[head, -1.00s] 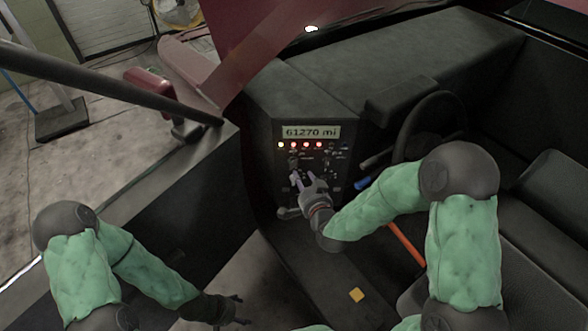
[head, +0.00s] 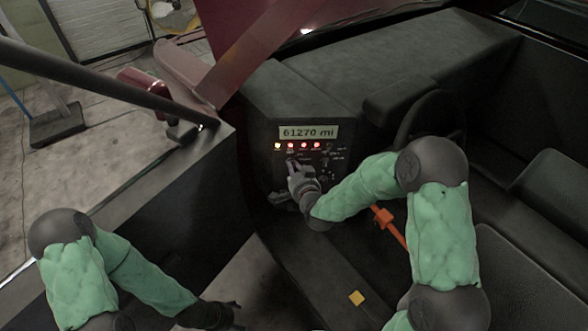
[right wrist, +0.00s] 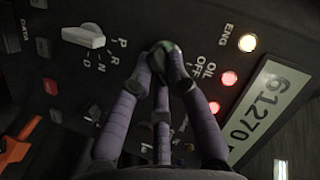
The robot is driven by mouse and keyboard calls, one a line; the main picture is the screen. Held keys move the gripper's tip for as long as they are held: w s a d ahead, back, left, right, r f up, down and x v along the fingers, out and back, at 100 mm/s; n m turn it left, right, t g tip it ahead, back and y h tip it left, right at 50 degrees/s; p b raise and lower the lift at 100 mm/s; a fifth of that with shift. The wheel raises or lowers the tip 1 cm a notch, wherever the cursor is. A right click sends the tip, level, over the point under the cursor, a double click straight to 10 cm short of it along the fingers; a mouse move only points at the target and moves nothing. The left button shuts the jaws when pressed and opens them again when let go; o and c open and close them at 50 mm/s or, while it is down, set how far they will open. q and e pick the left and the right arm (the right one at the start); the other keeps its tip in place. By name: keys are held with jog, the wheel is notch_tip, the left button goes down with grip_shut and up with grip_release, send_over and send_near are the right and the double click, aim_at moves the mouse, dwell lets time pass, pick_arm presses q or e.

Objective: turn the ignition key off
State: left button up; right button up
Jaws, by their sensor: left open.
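The dash panel (head: 262,160) carries the ignition switch, with a greenish rounded key head (right wrist: 168,46) beside the "OFF" lettering in the right wrist view. My right gripper (head: 291,164) is at the panel below the warning lights. In the right wrist view its purple fingers (right wrist: 160,62) come together around the key head and appear shut on it; the fingertips hide part of it and the key's exact angle. My left gripper (head: 235,312) is open and empty, low in the head view, away from the panel.
A white gear selector (right wrist: 84,36) sits beside the key. A steering wheel (head: 430,115) and an orange-red lever (head: 383,217) are to the right.

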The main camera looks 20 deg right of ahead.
grip_shut()
jog(key=n+h+p, duration=0.1)
jog(key=p, duration=0.1)
jog(key=n+g+p, duration=0.1)
jog(key=n+p, duration=0.1)
jog(key=shift+a+r+n+h, duration=0.2)
jog(key=shift+r+n+h, duration=0.1)
jog(key=shift+r+h, duration=0.1)
jog(key=shift+a+f+n+g+h+p, duration=0.15)
jog(key=shift+n+g+h+p, duration=0.25)
jog(key=shift+n+h+p, duration=0.75)
jog(key=shift+n+y+p, duration=0.25)
jog(key=shift+p, duration=0.1)
jog(key=o, duration=0.8)
grip_release()
jog(key=shift+w, duration=0.1)
jog(key=v, duration=1.2)
